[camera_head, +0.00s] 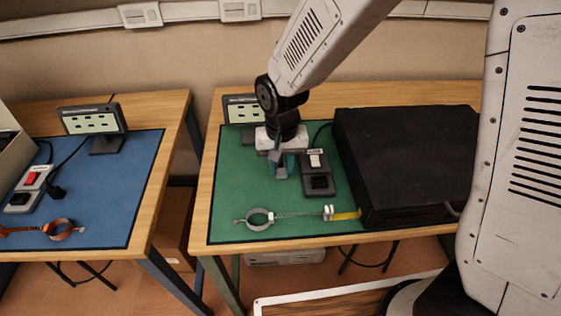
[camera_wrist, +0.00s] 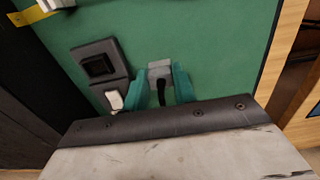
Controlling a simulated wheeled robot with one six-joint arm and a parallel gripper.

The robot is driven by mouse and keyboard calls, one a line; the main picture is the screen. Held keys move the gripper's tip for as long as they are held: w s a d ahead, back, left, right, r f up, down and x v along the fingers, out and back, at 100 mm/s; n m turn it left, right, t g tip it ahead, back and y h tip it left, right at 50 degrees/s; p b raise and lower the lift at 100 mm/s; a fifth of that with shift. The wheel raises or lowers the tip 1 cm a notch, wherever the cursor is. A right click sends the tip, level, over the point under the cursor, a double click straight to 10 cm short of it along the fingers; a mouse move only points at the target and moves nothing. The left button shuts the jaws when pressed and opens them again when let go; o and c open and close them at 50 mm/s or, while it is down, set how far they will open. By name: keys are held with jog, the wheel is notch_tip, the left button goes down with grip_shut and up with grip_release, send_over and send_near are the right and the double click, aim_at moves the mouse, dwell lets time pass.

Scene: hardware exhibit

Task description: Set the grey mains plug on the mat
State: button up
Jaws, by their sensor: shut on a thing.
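The grey mains plug (camera_wrist: 160,70) is between the teal fingers of my gripper (camera_wrist: 161,84) in the wrist view, with a short dark cable behind it. In the head view, my gripper (camera_head: 282,164) points down over the green mat (camera_head: 228,190), left of a dark switch socket box (camera_head: 318,184). My gripper is shut on the plug. The mat also shows around the plug in the wrist view (camera_wrist: 205,30). I cannot tell whether the plug touches the mat or is just above it.
A large black case (camera_head: 405,160) fills the table's right side. A display panel (camera_head: 240,108) stands behind. A blue mat (camera_head: 100,200) is on the left table. The green mat's left part is clear.

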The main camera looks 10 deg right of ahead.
aim_at(280, 166)
jog(key=shift+w, duration=0.25)
jog(key=shift+f, duration=0.25)
jog(key=shift+a+f, duration=0.1)
jog(key=shift+f, duration=1.4)
jog(key=shift+f, duration=0.15)
jog(key=o, duration=0.8)
jog(key=shift+c, duration=0.2)
notch_tip(280, 166, up, 12)
jog(key=shift+r, duration=0.2)
